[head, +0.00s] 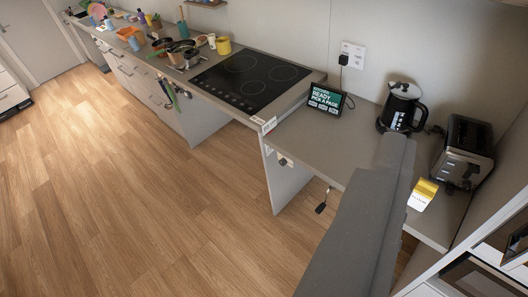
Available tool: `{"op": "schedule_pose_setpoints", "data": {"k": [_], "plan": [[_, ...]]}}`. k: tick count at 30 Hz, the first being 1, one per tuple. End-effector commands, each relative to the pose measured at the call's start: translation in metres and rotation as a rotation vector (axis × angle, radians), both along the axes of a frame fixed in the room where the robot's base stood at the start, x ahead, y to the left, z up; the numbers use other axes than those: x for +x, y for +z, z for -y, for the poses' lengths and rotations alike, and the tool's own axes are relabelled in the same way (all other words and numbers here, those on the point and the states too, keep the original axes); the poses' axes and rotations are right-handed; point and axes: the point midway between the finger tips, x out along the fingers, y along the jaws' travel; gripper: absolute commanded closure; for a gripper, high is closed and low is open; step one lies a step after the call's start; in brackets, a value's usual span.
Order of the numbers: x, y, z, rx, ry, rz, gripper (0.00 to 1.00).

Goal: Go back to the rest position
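A grey link of my arm crosses the lower right of the head view and covers part of the lower counter. My gripper does not show; no fingertips can be made out. The lower grey counter (300,142) stands at the right, beside the hob section. A thin crank with a black handle (320,208) hangs below its front edge, left of my arm. Nothing visible touches the crank.
A small screen (326,99), a black kettle (402,105), a toaster (464,150) and a yellow-and-white packet (423,195) stand on the lower counter. A black hob (250,78) and several pots lie farther left. The wooden floor (130,190) is clear.

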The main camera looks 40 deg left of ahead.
Motion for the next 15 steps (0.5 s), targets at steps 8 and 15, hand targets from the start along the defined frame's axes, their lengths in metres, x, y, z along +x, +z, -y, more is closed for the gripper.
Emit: {"op": "schedule_pose_setpoints", "data": {"k": [8, 15], "plan": [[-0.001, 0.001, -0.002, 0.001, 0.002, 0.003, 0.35], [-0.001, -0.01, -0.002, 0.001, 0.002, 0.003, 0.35]]}}
